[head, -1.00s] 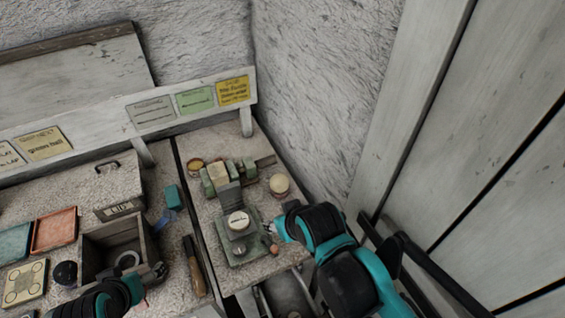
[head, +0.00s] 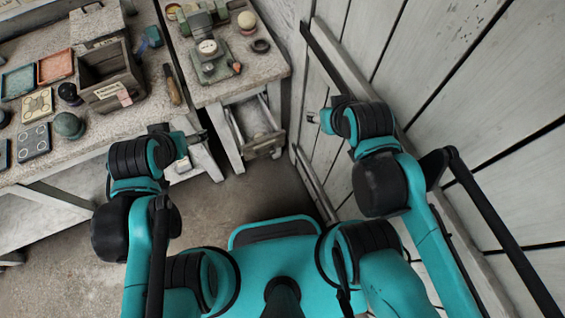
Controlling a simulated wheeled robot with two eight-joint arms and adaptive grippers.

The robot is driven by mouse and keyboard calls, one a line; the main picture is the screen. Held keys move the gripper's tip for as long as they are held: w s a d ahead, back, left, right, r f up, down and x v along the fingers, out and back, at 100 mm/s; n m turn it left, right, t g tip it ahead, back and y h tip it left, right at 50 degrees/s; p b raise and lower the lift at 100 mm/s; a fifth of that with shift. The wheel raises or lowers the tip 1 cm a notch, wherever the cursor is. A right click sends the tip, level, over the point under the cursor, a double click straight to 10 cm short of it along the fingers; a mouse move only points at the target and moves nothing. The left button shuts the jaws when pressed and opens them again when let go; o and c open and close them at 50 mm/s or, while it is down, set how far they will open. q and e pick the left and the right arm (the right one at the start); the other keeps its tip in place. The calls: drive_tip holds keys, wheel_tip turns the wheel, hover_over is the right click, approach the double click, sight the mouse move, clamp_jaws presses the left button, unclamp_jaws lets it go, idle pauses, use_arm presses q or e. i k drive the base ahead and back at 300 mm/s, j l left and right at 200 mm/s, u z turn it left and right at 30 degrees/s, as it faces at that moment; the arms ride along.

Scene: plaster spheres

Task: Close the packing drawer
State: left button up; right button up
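The packing drawer appears to be the drawer (head: 264,147) under the small right-hand bench. It stands pulled out, its inside showing from above between its side rails. My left gripper (head: 200,136) is left of the drawer, in front of the bench leg, apart from the drawer. My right gripper (head: 313,117) is to the right of the drawer, near the plank wall, also apart from it. Both grippers are small and dark here, and I cannot tell whether their fingers are open or shut. I see nothing held in either one.
The right bench (head: 264,82) carries a grey-green device (head: 212,62), a pale ball (head: 247,20) and a dark ring (head: 261,46). The left bench holds a wooden box (head: 108,75), trays and a green dome (head: 69,125). A plank wall (head: 440,70) closes the right side. Floor before the benches is clear.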

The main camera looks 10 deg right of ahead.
sight(250, 115)
drive_tip(key=k+j+z, duration=0.65)
drive_tip(key=z, duration=0.2)
drive_tip(key=k+j+z, duration=0.25)
drive_tip(key=k+z, duration=0.15)
